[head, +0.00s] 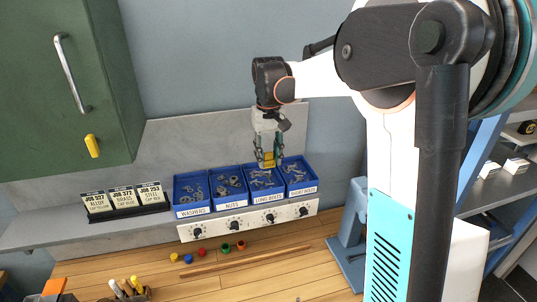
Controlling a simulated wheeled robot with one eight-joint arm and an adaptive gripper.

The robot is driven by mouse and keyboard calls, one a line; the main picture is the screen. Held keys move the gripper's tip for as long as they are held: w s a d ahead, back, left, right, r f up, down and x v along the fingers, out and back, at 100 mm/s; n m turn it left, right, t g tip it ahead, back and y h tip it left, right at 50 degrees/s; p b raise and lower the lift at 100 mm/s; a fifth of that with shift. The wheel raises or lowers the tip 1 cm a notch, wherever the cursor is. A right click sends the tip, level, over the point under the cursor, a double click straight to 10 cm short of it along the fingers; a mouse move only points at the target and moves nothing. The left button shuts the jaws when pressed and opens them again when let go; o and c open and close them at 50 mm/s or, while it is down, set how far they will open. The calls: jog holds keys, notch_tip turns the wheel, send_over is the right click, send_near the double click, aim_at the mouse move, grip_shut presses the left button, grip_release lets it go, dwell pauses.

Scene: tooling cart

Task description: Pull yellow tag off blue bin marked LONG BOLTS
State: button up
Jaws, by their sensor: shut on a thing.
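Four blue bins stand in a row on the grey shelf. The bin marked LONG BOLTS (264,196) is third from the left and holds grey bolts. My gripper (268,158) is above the back of this bin, pointing down, with its fingers shut on a yellow tag (268,160). The tag is at the height of the bin's rear edge or a little above it. I cannot tell whether it still touches the bin.
Bins marked WASHERS (193,210), NUTS (231,203) and SHORT BOLTS (301,189) flank it. A black rack of job cards (125,211) stands to the left. Knobs line a white panel (250,219) below. A green cabinet (50,120) hangs at upper left.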

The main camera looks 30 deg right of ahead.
aim_at(269, 161)
jog(key=shift+f+b, duration=1.55)
jog(key=shift+f, duration=0.95)
